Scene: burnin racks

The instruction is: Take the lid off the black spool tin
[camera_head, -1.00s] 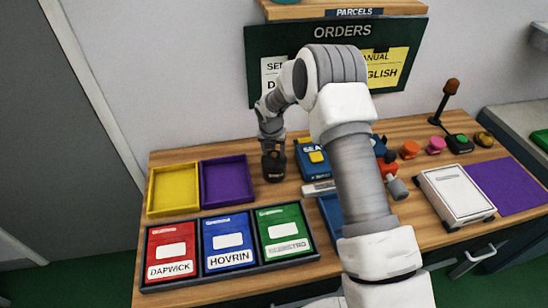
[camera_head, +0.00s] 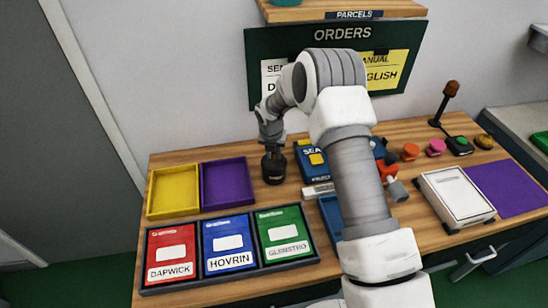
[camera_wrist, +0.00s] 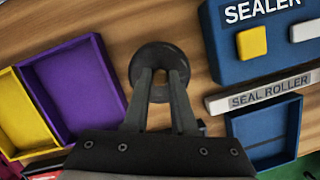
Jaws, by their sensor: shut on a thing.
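The black spool tin (camera_head: 274,172) stands upright on the wooden bench, right of the purple tray. In the wrist view the tin's round dark top (camera_wrist: 158,57) lies just beyond the fingertips, with a small brownish patch at its middle. My gripper (camera_head: 271,150) points down over the tin. In the wrist view its fingers (camera_wrist: 162,75) are close together at the top's centre, shut on the lid. The fingers partly hide the lid, and I cannot tell whether there is a gap between lid and tin.
A yellow tray (camera_head: 173,191) and a purple tray (camera_head: 226,183) lie left of the tin. The blue sealer (camera_head: 312,165) stands close on its right, with the seal roller (camera_wrist: 262,92) nearby. Red, blue and green boxes fill a black rack (camera_head: 232,275) in front.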

